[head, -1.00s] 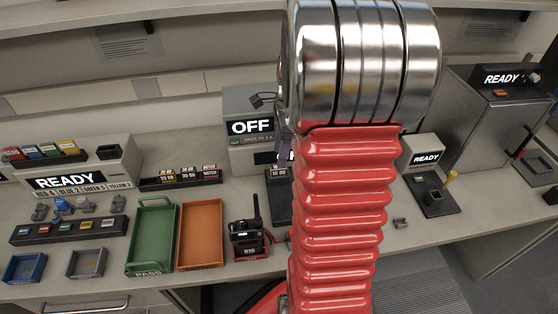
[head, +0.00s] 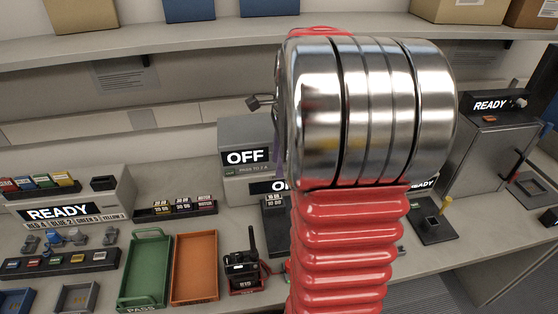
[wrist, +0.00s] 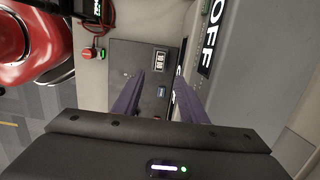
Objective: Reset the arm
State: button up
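My arm fills the middle of the head view, with its red ribbed sleeve and shiny metal joint. My gripper (wrist: 158,82) shows in the wrist view as two dark purple fingers with a gap between them. It is open, with nothing held. The fingers point toward a dark grey panel (wrist: 126,54) with small labelled inserts, beside a grey box reading OFF (wrist: 207,45). In the head view only a sliver of purple finger shows next to the OFF box (head: 245,135); the rest is hidden behind my arm.
A handheld radio (head: 242,270) stands in front of the OFF box. Green (head: 147,271) and orange (head: 194,267) trays lie to its left. A READY unit (head: 72,195) is at far left, and a grey READY cabinet (head: 490,145) at right. A shelf with boxes runs above.

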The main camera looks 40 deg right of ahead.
dwell(0.7)
jog(key=s+a+r+n+t, duration=0.1)
jog(key=s+a+n, duration=0.2)
jog(key=a+n, duration=0.5)
jog(key=s+a+r+n+t, duration=0.2)
jog(key=s+a+n, duration=0.1)
jog(key=a+n, duration=0.5)
jog(key=s+a+r+n+t+h, duration=0.1)
jog(key=s+a+r+n, duration=0.1)
jog(key=a+n, duration=0.6)
jog(key=s+a, duration=0.1)
jog(key=a, duration=0.3)
jog(key=shift+s+n+t, duration=0.3)
jog(key=shift+n+t, duration=0.1)
jog(key=shift+s+a, duration=0.1)
